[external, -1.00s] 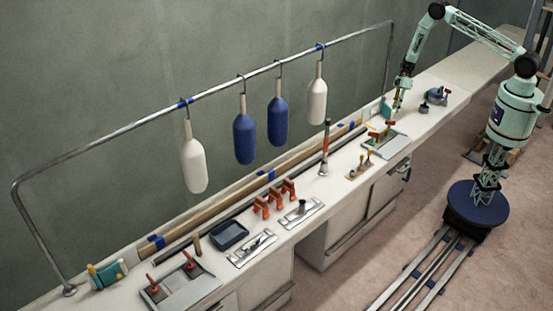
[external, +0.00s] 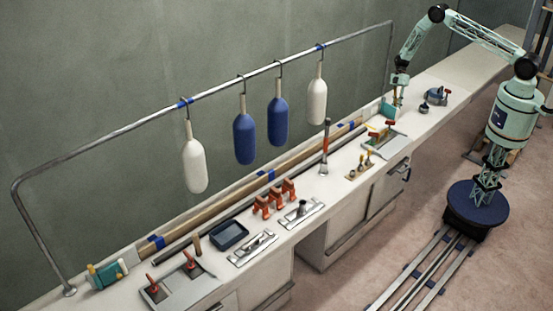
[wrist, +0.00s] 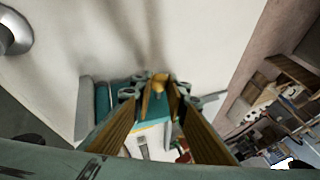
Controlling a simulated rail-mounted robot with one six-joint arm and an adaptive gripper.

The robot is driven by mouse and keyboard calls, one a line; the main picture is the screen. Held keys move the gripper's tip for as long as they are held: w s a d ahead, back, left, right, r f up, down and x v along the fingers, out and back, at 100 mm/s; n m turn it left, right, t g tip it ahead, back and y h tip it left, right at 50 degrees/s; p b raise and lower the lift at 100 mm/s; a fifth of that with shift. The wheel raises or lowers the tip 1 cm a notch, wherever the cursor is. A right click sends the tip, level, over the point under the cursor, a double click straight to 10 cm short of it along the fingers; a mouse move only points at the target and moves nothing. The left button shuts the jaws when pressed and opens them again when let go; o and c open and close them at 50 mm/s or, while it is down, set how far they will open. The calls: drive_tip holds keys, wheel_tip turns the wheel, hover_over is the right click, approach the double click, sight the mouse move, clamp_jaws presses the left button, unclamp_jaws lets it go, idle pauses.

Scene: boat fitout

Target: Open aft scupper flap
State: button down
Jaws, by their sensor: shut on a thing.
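A teal flap (external: 388,109) sits at the right part of the bench, beside a grey plate with red handles. In the wrist view the teal flap (wrist: 103,103) shows below and around my fingers, with a yellow knob (wrist: 158,84) on it. My gripper (external: 396,101) is down at the flap, and in the wrist view its two fingers (wrist: 159,92) are closed on the yellow knob. The fingers partly cover the flap, so its exact angle is hard to tell. A similar teal unit with yellow ends (external: 107,275) lies at the bench's far left.
The grey plate (external: 384,142) with red handles is close to my gripper. A dark blue clamp-like tool (external: 438,96) stands to the right. A rail with hanging white and blue fenders (external: 278,121) runs above the bench. The bench farther right (external: 475,68) is clear.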

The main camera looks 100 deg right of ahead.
drive_tip(key=shift+d, duration=0.1)
idle(0.3)
drive_tip(key=c, duration=2.6)
unclamp_jaws()
drive_tip(key=shift+o, duration=0.2)
drive_tip(key=shift+r, duration=0.1)
drive_tip(key=v, duration=1.2)
